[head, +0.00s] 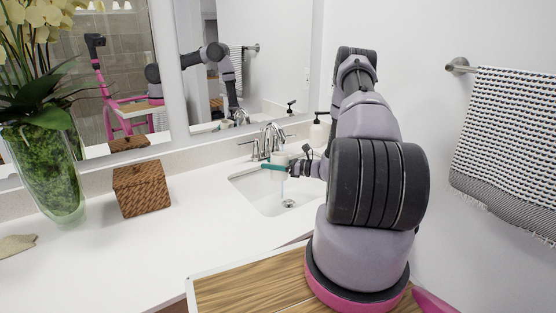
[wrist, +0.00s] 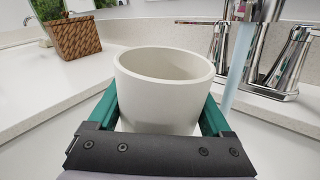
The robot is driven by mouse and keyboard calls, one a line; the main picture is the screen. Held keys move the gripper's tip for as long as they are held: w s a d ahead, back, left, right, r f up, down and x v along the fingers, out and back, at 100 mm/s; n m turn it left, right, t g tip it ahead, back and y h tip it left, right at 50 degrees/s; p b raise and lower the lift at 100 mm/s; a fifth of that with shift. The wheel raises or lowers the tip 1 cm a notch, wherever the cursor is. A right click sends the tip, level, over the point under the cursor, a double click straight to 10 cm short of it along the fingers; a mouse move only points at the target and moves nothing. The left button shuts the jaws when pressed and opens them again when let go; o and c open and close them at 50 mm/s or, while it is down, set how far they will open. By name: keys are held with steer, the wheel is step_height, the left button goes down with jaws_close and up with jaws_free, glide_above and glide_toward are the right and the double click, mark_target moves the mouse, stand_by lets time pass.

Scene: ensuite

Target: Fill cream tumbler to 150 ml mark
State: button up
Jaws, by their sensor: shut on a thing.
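The cream tumbler (wrist: 160,98) stands upright between the green fingers of my gripper (wrist: 160,110), which is shut on it. Its open rim faces up. The inner far wall shows, but its bottom, any water level and any 150 ml mark are hidden. In the head view my gripper (head: 275,167) is over the sink (head: 258,194), with the tumbler (head: 280,158) partly hidden behind a green finger. The chrome faucet (head: 272,138) is running. In the wrist view its water stream (wrist: 240,65) falls to the right of the tumbler, outside the rim.
A woven box (head: 142,190) and a glass vase with a plant (head: 48,170) stand on the white counter (head: 165,243) at left. A soap dispenser (head: 319,130) stands behind the sink. A towel (head: 510,135) hangs on the right wall. Mirrors line the back.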

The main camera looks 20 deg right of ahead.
steer(key=shift+w+d, duration=0.55)
steer(key=shift+w, duration=0.25)
steer(key=shift+w+d, duration=0.55)
steer(key=shift+w, duration=0.3)
steer(key=shift+w+d, duration=0.55)
steer(key=shift+w, duration=0.25)
stand_by(1.5)
steer(key=s+a, duration=0.5)
steer(key=s, duration=0.2)
steer(key=shift+s, duration=0.35)
steer(key=shift+a+r, duration=0.1)
steer(key=s+a+r, duration=0.2)
steer(key=s+r, duration=0.1)
steer(key=r, duration=0.7)
steer(key=shift+s+a+r, duration=0.15)
steer(key=shift+r, duration=0.05)
stand_by(0.5)
